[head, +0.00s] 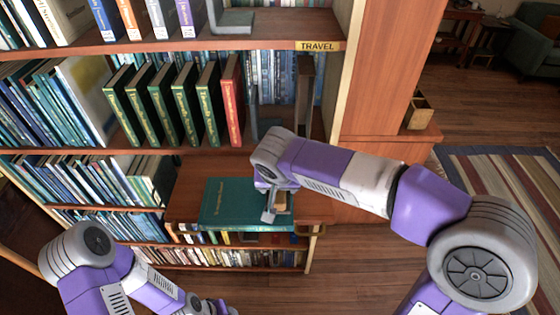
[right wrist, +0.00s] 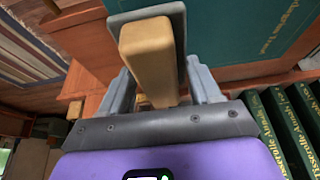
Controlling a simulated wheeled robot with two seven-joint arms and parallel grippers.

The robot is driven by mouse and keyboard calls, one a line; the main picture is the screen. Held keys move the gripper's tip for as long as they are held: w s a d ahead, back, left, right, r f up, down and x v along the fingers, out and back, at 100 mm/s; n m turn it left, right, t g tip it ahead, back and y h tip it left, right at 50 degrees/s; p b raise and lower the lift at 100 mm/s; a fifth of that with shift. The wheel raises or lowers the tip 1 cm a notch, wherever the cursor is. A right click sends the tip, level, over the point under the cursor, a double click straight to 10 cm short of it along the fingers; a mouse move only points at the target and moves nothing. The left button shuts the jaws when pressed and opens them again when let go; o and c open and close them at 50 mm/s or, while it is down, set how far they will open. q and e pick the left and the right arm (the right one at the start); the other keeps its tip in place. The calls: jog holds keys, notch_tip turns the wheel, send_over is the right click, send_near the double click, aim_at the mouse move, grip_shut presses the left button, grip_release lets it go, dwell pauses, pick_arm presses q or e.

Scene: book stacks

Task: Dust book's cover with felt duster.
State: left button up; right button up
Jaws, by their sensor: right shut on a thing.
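A teal book (head: 245,205) lies flat, cover up, on a pull-out wooden shelf (head: 187,188). Its cover with gold lettering also shows in the right wrist view (right wrist: 245,35). My right gripper (head: 277,203) is at the book's right end, shut on the felt duster. The duster (right wrist: 150,55) has a tan wooden block handle and a grey pad at its far side. The pad overlaps the book's edge in the right wrist view; I cannot tell whether it touches the cover. My left gripper (head: 213,307) is low at the bottom edge, partly cut off, and its fingers are unclear.
Several green books (head: 160,108) and a red book (head: 232,98) stand on the shelf behind, beside a dark bookend (head: 262,122). Packed lower shelves (head: 215,257) lie below the pull-out shelf. A wooden side panel (head: 385,75) rises at the right. Open floor lies in front.

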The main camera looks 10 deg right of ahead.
jog(key=shift+a+r+p, duration=0.1)
jog(key=shift+r+p, duration=1.8)
jog(key=shift+r, duration=0.95)
